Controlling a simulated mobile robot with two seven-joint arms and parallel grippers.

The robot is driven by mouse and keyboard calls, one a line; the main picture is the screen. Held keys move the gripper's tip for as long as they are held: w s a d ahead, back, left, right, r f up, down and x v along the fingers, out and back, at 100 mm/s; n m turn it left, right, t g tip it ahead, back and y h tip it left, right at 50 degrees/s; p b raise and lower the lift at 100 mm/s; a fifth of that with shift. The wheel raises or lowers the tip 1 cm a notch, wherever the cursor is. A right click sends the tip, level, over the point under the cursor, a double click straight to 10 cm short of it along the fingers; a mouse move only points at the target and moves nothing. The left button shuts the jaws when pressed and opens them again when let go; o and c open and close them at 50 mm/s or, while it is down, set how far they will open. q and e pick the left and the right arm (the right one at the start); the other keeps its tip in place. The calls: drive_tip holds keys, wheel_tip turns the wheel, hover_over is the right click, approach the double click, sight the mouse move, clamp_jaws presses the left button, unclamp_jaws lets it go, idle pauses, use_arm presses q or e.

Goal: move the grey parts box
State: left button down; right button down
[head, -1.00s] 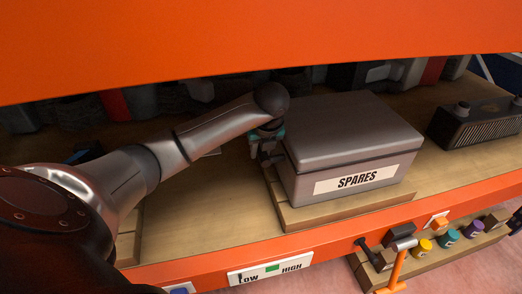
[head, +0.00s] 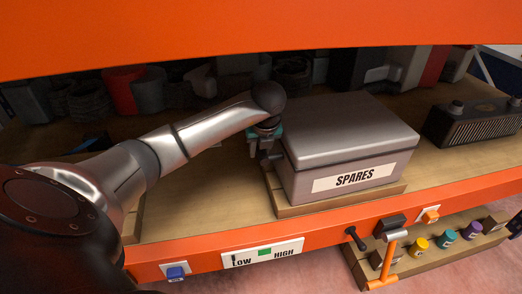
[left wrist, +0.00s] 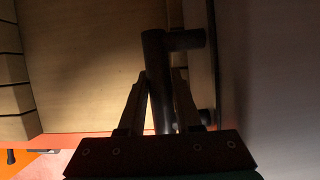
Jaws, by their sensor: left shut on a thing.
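The grey parts box (head: 342,133), with a white SPARES label on its front, sits upright on a low wooden base (head: 335,199) on the truck's wooden bed. My left gripper (head: 264,150) is at the box's left side. In the left wrist view its two fingers (left wrist: 160,100) are shut on a dark bar handle (left wrist: 157,70) that stands off the box's side wall (left wrist: 262,80). The right gripper is in neither view.
A black finned unit (head: 475,122) stands right of the box. An orange panel (head: 200,35) hangs above, and an orange front edge (head: 212,253) carries a LOW/HIGH plate (head: 262,253). Several small coloured pots stand lower right. Dark containers line the back.

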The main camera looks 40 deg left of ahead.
use_arm(q)
drive_tip(key=c, duration=0.5)
unclamp_jaws()
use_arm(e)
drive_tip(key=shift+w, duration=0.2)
use_arm(q)
drive_tip(key=shift+r, duration=0.1)
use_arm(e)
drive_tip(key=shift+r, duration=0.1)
use_arm(q)
drive_tip(key=p+v, duration=0.1)
drive_tip(key=v, duration=0.5)
drive_tip(key=shift+r+p, duration=0.15)
drive_tip(key=shift+p, duration=0.2)
drive_tip(key=shift+s+d+r, duration=0.1)
drive_tip(key=shift+r, duration=0.2)
drive_tip(key=shift+d+r, duration=0.1)
drive_tip(key=shift+r, duration=0.1)
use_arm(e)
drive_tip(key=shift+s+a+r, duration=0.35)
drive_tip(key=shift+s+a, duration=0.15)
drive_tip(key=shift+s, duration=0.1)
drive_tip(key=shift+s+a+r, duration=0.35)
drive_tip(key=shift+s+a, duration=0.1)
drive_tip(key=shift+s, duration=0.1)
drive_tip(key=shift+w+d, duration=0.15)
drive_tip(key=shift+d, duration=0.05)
use_arm(q)
drive_tip(key=shift+s, duration=0.15)
